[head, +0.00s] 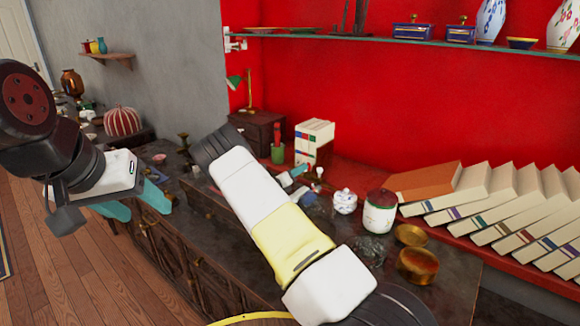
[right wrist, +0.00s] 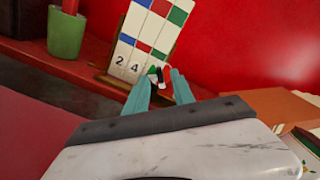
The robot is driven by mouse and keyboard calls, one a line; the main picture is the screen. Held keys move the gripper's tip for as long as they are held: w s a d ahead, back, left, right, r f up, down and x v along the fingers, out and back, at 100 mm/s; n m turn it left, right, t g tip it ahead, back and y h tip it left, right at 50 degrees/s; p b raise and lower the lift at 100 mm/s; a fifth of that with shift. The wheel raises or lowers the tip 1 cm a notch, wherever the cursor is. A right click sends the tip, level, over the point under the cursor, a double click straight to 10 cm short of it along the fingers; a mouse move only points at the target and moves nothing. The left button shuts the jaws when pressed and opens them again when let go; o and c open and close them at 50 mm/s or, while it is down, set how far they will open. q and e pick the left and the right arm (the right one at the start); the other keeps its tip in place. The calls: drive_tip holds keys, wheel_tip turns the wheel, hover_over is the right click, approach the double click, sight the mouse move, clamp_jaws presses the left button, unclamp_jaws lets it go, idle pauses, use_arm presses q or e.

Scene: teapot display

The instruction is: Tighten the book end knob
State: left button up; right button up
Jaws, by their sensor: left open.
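A row of white books with coloured labels (head: 313,135) stands on the red shelf. The books also show in the right wrist view (right wrist: 150,30), numbered 2 and 4 low on their spines, with a brown book end edge (right wrist: 108,80) beside them. A small knob-like piece, dark, white and green (right wrist: 157,75), shows between the fingertips of my right gripper (right wrist: 158,84). The teal fingers are apart, with a gap between them; I cannot tell whether they touch it. My left gripper (head: 132,208) is open and empty over the floor at the left.
A green pot (right wrist: 66,33) stands left of the books. A white lidded jar (head: 345,202), a red-lidded canister (head: 379,212) and brass tins (head: 417,265) stand right of my right arm. Leaning books (head: 490,205) fill the right side. A glass shelf (head: 380,40) runs above.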

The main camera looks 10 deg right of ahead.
drive_tip(key=shift+x, duration=1.15)
drive_tip(key=shift+c, duration=0.2)
clamp_jaws()
drive_tip(key=shift+m, duration=0.4)
drive_tip(key=m, duration=0.2)
drive_tip(key=shift+m, duration=0.4)
drive_tip(key=shift+s+m, duration=0.1)
drive_tip(key=shift+m, duration=1.5)
